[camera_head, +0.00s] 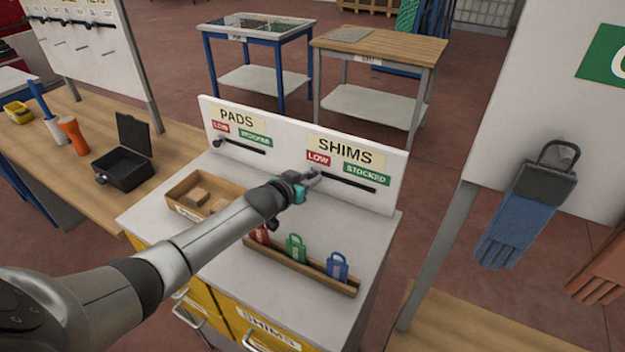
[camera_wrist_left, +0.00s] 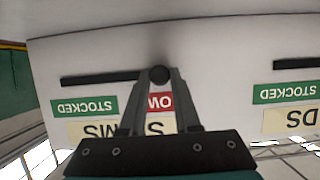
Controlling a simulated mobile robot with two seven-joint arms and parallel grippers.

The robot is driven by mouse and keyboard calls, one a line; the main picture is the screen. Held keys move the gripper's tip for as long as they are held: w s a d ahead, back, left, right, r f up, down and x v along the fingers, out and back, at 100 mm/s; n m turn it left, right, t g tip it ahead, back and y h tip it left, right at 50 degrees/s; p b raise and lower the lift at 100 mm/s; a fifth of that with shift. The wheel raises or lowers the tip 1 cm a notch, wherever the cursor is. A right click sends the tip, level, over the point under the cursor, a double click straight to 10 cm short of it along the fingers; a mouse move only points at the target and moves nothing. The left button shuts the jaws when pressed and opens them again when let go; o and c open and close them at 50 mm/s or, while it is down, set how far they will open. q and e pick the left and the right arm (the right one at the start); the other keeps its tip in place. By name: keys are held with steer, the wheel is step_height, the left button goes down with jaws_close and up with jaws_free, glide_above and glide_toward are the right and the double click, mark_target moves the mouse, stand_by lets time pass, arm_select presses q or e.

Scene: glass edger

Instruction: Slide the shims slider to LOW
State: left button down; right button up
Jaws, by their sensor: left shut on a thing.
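The white panel (camera_head: 285,150) carries a SHIMS sign with a red LOW label (camera_head: 318,159) and a green STOCKED label (camera_head: 366,174). The shims slot (camera_head: 350,184) runs below them. My left gripper (camera_head: 314,177) is at the slot's left end, under LOW. In the left wrist view, which is upside down, its fingers (camera_wrist_left: 160,88) are shut on the round dark slider knob (camera_wrist_left: 160,73). The knob sits at the slot end beside the partly hidden red LOW label (camera_wrist_left: 160,103). The slot (camera_wrist_left: 100,79) stretches away toward STOCKED (camera_wrist_left: 84,106). My right gripper is out of view.
The pads slider (camera_head: 217,142) is on the same panel, at its LOW end. Blue gloves (camera_head: 518,220) hang at right.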

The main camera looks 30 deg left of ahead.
arm_select(q)
steer(key=c, duration=0.6)
jaws_free()
steer(key=shift+a, duration=0.3)
steer(key=shift+c, duration=0.2)
steer(key=shift+d, duration=0.1)
step_height(320, 180, up, 20)
steer(key=p, duration=0.1)
